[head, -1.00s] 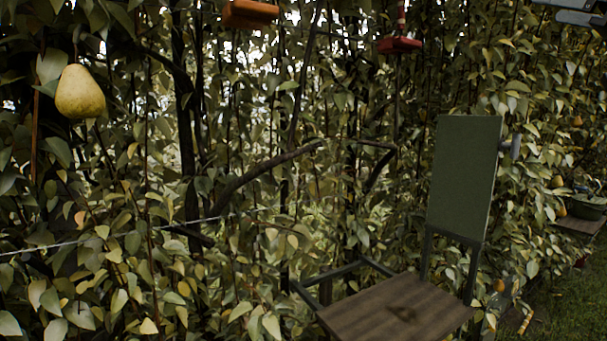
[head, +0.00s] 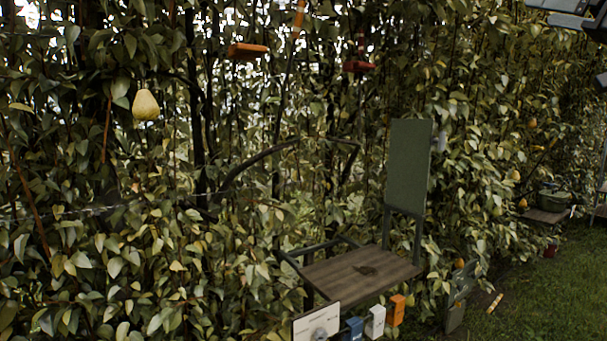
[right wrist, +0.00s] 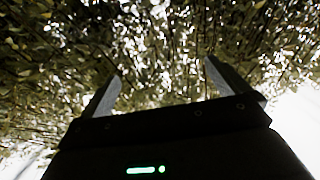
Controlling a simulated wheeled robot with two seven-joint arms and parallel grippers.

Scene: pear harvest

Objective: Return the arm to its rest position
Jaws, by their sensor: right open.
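My right gripper (right wrist: 160,88) shows in the right wrist view with its two fingers spread apart and nothing between them. It points up at leaves and bright sky. In the head view, part of my right arm (head: 570,12) shows at the top right corner; its fingertips cannot be made out there. My left gripper is in neither view. A yellow pear (head: 146,105) hangs among the leaves at the upper left of the head view, far from the arm.
A tall leafy hedge fills the back. A wooden stand (head: 362,270) with a green upright panel (head: 409,165) is at centre right. Small boxes, including an orange one (head: 396,309), show at the bottom. Grass (head: 530,290) is open at lower right.

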